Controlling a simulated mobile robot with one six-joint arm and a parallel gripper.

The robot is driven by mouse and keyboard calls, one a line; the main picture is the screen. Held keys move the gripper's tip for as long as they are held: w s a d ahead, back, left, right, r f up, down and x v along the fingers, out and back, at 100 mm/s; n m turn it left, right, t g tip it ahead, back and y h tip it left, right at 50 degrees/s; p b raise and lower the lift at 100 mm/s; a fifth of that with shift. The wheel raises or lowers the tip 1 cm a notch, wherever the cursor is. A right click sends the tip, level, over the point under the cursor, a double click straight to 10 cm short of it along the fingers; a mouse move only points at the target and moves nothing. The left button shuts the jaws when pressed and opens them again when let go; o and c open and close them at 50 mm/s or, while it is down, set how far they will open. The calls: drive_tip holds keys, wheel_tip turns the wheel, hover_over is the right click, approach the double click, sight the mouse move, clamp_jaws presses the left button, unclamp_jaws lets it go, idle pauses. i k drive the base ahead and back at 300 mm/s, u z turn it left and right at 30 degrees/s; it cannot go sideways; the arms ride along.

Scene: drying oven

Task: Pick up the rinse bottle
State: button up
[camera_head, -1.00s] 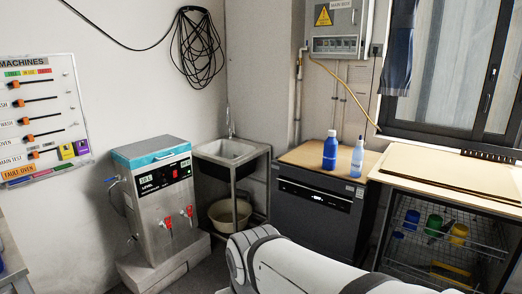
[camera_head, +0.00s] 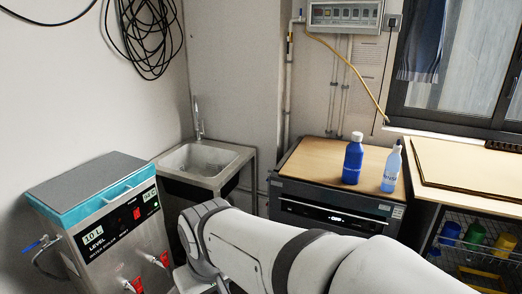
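Two bottles stand upright side by side on the wooden top of a dark appliance at centre right. One is a dark blue bottle (camera_head: 353,158) with a pale cap and a label. I cannot tell from the labels which one is the rinse bottle. My arm crosses the lower part of the view in front of the appliance, apart from both bottles. My gripper is not in view.
The bottles' wooden worktop (camera_head: 310,160) is clear at its left. A sink (camera_head: 200,160) stands left of it, and a steel dispenser with red taps (camera_head: 105,240) at lower left. At right, a wooden board (camera_head: 470,165) lies above a wire rack (camera_head: 480,246) holding cups.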

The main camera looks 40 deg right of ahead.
sight(394, 162)
drive_tip(key=i, duration=1.25)
drive_tip(key=z, duration=3.6)
drive_tip(key=i, duration=1)
